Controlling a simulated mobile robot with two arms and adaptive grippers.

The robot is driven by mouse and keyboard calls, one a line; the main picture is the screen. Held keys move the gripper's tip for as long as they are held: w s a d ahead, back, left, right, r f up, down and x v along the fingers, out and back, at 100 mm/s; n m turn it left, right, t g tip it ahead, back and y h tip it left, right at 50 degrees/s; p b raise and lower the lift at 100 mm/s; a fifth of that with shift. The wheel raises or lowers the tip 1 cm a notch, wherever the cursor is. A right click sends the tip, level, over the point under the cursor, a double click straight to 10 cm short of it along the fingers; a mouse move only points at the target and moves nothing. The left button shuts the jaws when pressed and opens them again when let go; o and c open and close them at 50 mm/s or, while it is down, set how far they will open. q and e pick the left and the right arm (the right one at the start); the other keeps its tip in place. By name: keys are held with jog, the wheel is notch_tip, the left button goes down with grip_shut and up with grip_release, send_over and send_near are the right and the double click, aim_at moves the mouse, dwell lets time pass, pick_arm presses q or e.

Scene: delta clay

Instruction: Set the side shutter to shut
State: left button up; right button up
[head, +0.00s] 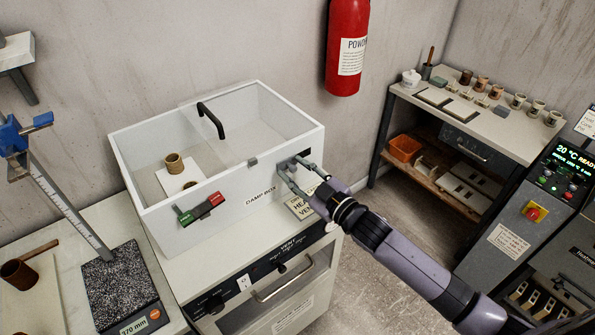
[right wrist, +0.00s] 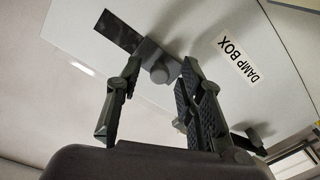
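The white damp box (head: 215,222) stands on a cabinet, with a clear top and a black handle. Near the right end of its labelled face is a fitting with a grey knob (right wrist: 160,68) and a dark strip (right wrist: 118,32) running away from it; this looks like the side shutter. My right gripper (head: 291,168) is at this fitting. In the right wrist view its two fingertips (right wrist: 160,75) are spread, one on each side of the knob; whether they touch it is unclear. The fingers partly hide the fitting in the head view. My left gripper is out of view.
A green and red plate with a dark piece (head: 202,208) is on the same face, further left. A latch (head: 252,162) sits at the top edge. A cabinet handle (head: 283,284) juts out below. A fire extinguisher (head: 347,45) hangs behind. Floor right of the cabinet is clear.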

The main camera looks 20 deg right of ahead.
grip_shut()
dwell(0.7)
